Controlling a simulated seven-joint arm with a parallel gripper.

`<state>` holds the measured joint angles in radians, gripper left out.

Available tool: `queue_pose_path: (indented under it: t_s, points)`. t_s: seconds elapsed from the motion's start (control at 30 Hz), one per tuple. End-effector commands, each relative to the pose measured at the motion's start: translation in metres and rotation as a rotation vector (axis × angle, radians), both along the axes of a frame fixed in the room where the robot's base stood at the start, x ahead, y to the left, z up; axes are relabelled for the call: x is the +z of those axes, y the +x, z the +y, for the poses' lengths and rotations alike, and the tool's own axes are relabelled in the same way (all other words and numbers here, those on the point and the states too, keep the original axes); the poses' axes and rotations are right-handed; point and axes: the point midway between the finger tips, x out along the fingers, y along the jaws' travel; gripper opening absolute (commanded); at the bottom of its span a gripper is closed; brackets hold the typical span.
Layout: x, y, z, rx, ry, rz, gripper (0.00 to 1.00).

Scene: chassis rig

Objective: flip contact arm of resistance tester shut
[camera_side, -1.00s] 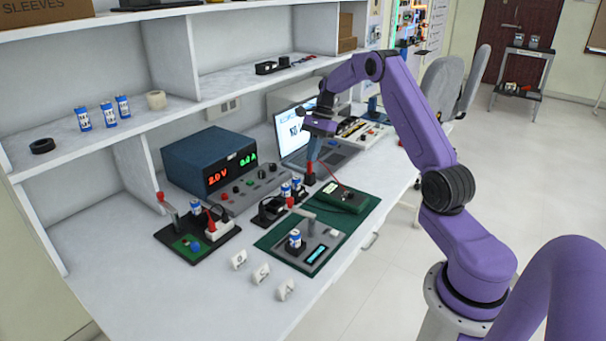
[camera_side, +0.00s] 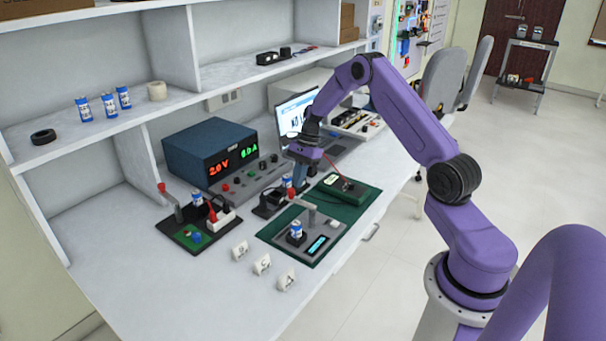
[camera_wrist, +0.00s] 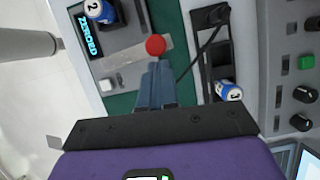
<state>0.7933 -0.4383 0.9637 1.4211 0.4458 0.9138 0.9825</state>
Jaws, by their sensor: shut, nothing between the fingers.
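The resistance tester (camera_side: 320,228) is a grey unit on a green mat, with a blue-and-white cell (camera_side: 296,231) upright in its holder. Its lit display (camera_wrist: 88,36) reads "ZEROED" in the wrist view. The grey contact arm (camera_side: 303,204) stands open, away from the cell, with a red ball knob (camera_side: 291,193) at its end. The knob also shows in the wrist view (camera_wrist: 156,45). My gripper (camera_wrist: 156,72) is shut and empty, its fingertips just beside the knob. I cannot tell whether they touch. In the side view my gripper (camera_side: 300,178) is above the knob.
A similar dark fixture (camera_side: 193,235) with a red-knobbed lever stands to the left. A power supply (camera_side: 210,152) is behind. A dark holder (camera_side: 268,204) with a cell is close by my gripper. A green meter box (camera_side: 347,188) is on the right. Lettered white tags (camera_side: 262,264) stand in front.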

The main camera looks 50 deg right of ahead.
Motion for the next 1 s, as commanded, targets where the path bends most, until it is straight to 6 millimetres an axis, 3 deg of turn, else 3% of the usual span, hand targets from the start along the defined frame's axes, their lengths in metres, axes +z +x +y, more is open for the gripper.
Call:
queue_pose_path:
  t_s: [1.0]
  points:
    - [0.0002,0.0029,0.0095,0.110,0.000,0.001,0.00]
